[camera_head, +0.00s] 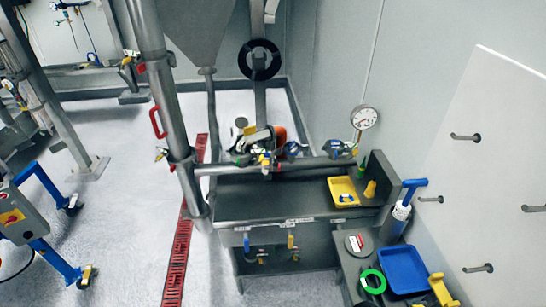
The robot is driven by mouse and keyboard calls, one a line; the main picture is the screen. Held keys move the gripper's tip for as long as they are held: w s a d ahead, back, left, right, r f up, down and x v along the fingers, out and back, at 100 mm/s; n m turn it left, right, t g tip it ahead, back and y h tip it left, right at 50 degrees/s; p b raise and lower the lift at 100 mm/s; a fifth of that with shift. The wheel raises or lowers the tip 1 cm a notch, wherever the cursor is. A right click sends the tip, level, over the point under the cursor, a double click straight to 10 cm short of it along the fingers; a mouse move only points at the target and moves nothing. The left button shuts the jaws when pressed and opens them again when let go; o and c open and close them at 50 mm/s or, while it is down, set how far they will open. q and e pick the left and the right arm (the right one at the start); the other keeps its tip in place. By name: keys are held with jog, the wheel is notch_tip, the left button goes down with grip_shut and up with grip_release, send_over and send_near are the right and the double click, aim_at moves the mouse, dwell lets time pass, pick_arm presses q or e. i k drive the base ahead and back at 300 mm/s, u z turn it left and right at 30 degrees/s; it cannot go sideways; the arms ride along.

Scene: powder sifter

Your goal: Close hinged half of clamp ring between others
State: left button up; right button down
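Neither of my grippers shows in the head view. A black ring (259,60) stands out in front of a grey vertical post at the upper middle. I cannot tell whether it is the clamp ring. A cluster of small fittings (262,140) with yellow, blue and orange parts sits below it, behind the grey bench. The parts there are too small to tell a hinged half or whether it is open or shut.
The grey bench (262,203) carries a yellow tray (343,191). A blue tray (404,269) and a green ring (372,281) lie on the lower right surface. A thick grey pipe (168,95) rises left of the bench. The floor at left has a red drain strip (176,275).

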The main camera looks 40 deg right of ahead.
aim_at(275, 166)
jog(key=z, duration=0.5)
jog(key=i, duration=0.7)
jog(key=z, duration=0.35)
